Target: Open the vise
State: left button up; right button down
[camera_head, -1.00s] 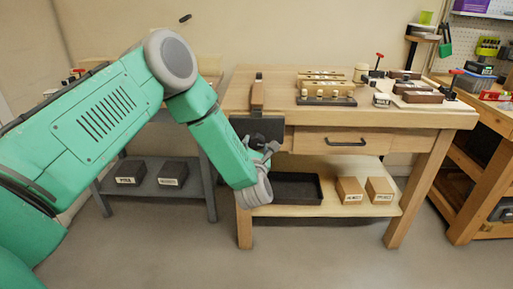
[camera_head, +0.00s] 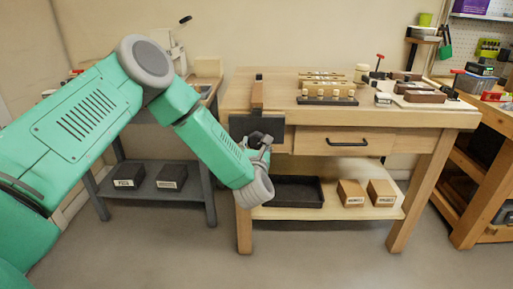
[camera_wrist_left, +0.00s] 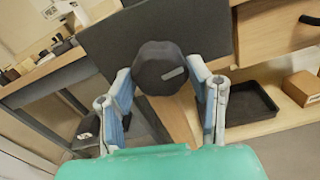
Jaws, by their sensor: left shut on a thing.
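The vise (camera_head: 240,127) is a dark front plate with a wooden jaw strip (camera_head: 257,94) on top, at the left front corner of the wooden bench. In the left wrist view the plate (camera_wrist_left: 205,32) fills the top middle, with a dark round knob (camera_wrist_left: 160,66) in front of it. My left gripper (camera_head: 259,144) is at the plate's front. In the wrist view its two fingers (camera_wrist_left: 162,76) lie on either side of the knob and are shut on it. The fingers partly hide the knob in the head view. My right gripper is not in view.
The wooden bench has a drawer (camera_head: 347,143) and a lower shelf with a dark tray (camera_head: 298,205) and labelled boxes. Blocks and clamps stand on its top. A grey bench with dark boxes (camera_head: 172,177) is at left. The floor in front is clear.

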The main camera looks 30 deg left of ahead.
pick_arm(q)
jog(key=shift+s+d+f, duration=0.1)
jog(key=shift+f, duration=0.15)
jog(key=shift+f+n+b, duration=0.1)
jog(key=shift+n+b, duration=1.6)
jog(key=shift+b, duration=0.5)
jog(key=shift+f+n+b, duration=0.1)
jog(key=shift+n+b, duration=0.2)
jog(key=shift+b, duration=0.2)
jog(key=shift+s+n+b, duration=0.1)
jog(key=shift+n+b, duration=1.3)
jog(key=shift+b, duration=0.7)
